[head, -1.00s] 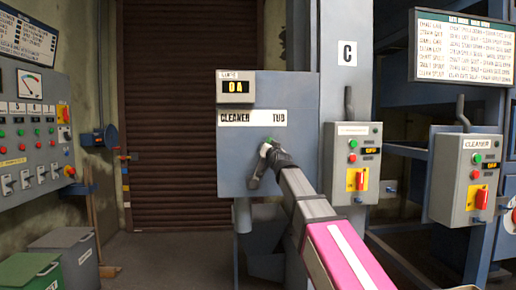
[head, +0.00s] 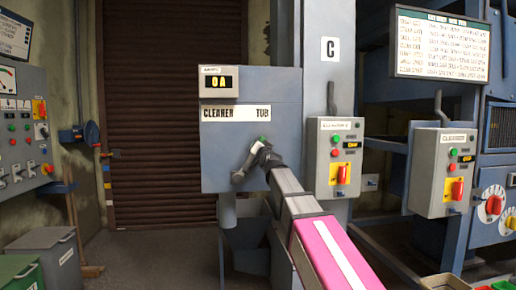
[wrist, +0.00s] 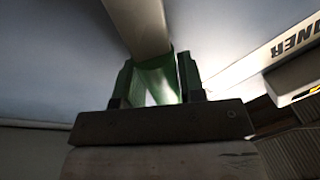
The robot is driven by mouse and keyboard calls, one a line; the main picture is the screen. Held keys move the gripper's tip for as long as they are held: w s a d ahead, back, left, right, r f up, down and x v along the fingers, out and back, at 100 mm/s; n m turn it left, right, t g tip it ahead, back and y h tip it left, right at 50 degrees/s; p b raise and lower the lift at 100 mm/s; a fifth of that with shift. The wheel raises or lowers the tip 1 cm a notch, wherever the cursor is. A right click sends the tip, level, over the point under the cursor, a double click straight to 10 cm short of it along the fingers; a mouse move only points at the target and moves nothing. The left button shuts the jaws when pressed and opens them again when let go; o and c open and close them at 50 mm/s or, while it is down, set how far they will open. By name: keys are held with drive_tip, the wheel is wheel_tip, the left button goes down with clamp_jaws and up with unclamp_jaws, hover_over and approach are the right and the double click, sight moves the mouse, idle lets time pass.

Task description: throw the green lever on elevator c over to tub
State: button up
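Elevator C's grey box (head: 225,150) stands mid-view in the head view, with a label plate (head: 243,113) reading CLEANER at left and TUB at right. My gripper (head: 258,152) is at the box's front below the plate. A small green piece of the lever (head: 263,140) shows at its tip; my gripper hides much of the rest. In the wrist view the green lever handle (wrist: 157,82) sits between the two fingers of my gripper (wrist: 158,88), which look closed against its sides. A pale lever shaft (wrist: 140,22) runs up from it.
A display (head: 218,82) on the box reads 0A. Another CLEANER control box (head: 440,172) is farther right. A shutter door (head: 150,120) stands behind at left.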

drive_tip(key=o, duration=0.3)
drive_tip(key=shift+d, duration=0.1)
drive_tip(key=v, duration=1.1)
drive_tip(key=shift+w+f, duration=0.1)
drive_tip(key=shift+w, duration=0.05)
